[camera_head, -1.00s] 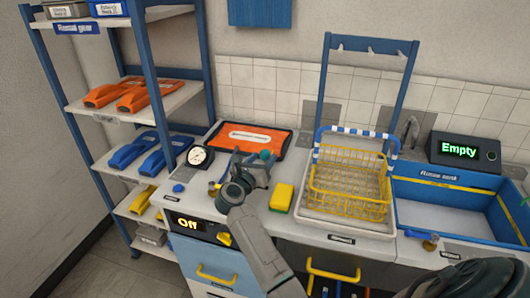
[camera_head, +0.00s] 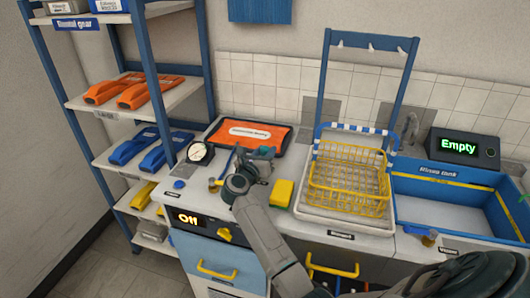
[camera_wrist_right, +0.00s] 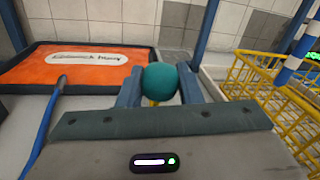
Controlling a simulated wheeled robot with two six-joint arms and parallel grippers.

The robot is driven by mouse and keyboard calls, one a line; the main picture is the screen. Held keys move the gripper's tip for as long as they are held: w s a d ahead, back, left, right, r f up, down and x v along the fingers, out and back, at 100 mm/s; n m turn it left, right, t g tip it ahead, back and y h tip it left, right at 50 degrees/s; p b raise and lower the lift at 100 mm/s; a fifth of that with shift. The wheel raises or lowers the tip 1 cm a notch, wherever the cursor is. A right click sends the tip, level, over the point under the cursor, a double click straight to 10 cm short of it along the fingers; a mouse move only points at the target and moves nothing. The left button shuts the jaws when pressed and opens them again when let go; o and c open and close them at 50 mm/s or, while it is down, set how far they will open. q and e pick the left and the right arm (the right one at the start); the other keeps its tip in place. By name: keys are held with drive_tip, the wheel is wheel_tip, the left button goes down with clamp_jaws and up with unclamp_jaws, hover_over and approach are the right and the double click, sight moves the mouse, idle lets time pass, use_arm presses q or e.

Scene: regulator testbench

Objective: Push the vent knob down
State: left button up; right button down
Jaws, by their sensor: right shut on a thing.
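A round teal knob (camera_wrist_right: 160,82) sits between the two fingers of my right gripper (camera_wrist_right: 160,88) in the right wrist view, with a bit of yellow stem below it. The fingers are shut on its sides. In the head view my right gripper (camera_head: 262,156) is over the bench behind the yellow sponge, and it mostly hides the knob. A white dial gauge (camera_head: 200,153) stands just left of the gripper. A blue hose (camera_wrist_right: 42,130) runs at the left of the wrist view. My left gripper is not in view.
An orange mat (camera_head: 250,135) lies behind the gripper. A yellow sponge (camera_head: 282,193) and a yellow wire basket (camera_head: 350,180) are to the right. A panel reading "Off" (camera_head: 187,219) is at the bench front. A shelf rack stands at the left.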

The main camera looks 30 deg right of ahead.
wheel_tip(320, 180, down, 3)
drive_tip(key=shift+b, duration=1.2)
drive_tip(key=shift+f, duration=0.1)
drive_tip(key=c, duration=1)
unclamp_jaws()
drive_tip(key=shift+c, duration=0.2)
